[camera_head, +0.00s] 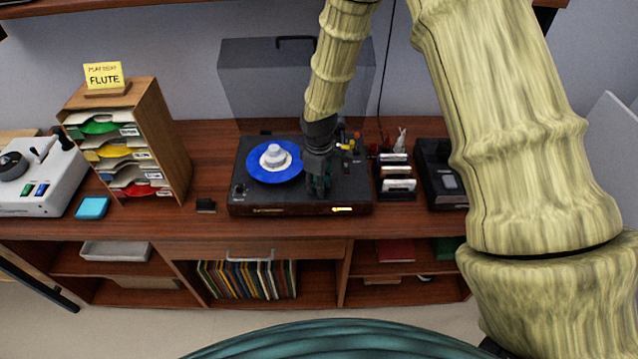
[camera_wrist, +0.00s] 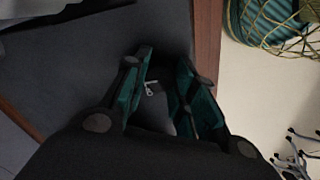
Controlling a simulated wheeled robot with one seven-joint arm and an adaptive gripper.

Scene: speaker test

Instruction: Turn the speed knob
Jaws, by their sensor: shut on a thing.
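The black turntable (camera_head: 262,209) stands on the wooden counter. A blue record (camera_head: 262,173) with a pale round piece (camera_head: 275,156) at its centre lies on its left part. My gripper (camera_head: 319,188) points down at the right front of the turntable's top. In the wrist view, my gripper's green-lined fingers (camera_wrist: 163,86) stand on either side of a small dark knob (camera_wrist: 153,89) with a pale pointer mark and are shut on it. The knob is hidden by my gripper in the head view.
A wooden sorter (camera_head: 158,150) with a "FLUTE" note (camera_head: 103,75) and a white machine (camera_head: 38,185) stand to the left. A small rack (camera_head: 396,180) and a dark box (camera_head: 436,175) stand to the right. The raised grey lid (camera_head: 262,85) is behind.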

